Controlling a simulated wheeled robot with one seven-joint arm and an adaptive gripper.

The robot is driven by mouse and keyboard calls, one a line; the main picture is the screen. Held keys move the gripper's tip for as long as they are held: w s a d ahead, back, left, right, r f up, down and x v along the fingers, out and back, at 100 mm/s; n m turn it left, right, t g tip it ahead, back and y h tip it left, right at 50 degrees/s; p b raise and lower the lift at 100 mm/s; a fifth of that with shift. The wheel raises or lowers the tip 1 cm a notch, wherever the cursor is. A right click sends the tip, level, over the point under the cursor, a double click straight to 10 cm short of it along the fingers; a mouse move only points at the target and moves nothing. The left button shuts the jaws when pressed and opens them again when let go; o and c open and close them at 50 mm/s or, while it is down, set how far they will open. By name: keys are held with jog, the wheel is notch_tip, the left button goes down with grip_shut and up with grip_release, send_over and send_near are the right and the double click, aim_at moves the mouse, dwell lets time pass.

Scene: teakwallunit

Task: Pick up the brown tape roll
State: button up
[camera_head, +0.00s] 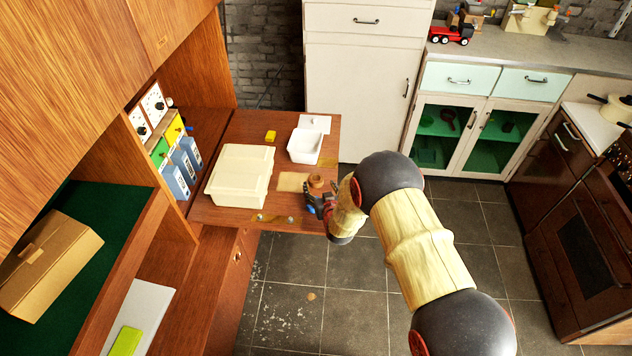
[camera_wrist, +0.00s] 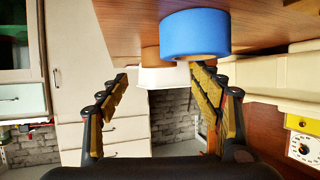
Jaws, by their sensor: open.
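The brown tape roll (camera_head: 316,181) lies on the brown fold-down desktop near its right edge, just beyond my gripper (camera_head: 320,202) in the head view. In the wrist view, which is upside down, a tan strip of the brown roll (camera_wrist: 150,53) shows, partly hidden behind a blue tape roll (camera_wrist: 195,35). The blue roll (camera_head: 311,210) shows only as a small patch beside the gripper in the head view. My gripper (camera_wrist: 160,82) is open, with nothing between its fingers. Its fingers are apart from the brown roll.
On the desktop (camera_head: 225,215) stand a cream lidded box (camera_head: 240,175) and a white open container (camera_head: 305,146). A yellow block (camera_head: 270,136) and a tan sheet (camera_head: 292,182) lie there too. Blue binders (camera_head: 180,170) line the left. Open floor (camera_head: 375,300) lies to the right.

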aim_at(315, 176)
jog(key=b+x, duration=0.2)
jog(key=x, duration=0.4)
jog(key=shift+w+f, duration=0.15)
jog(key=shift+c, duration=1.1)
jog(key=c, duration=1)
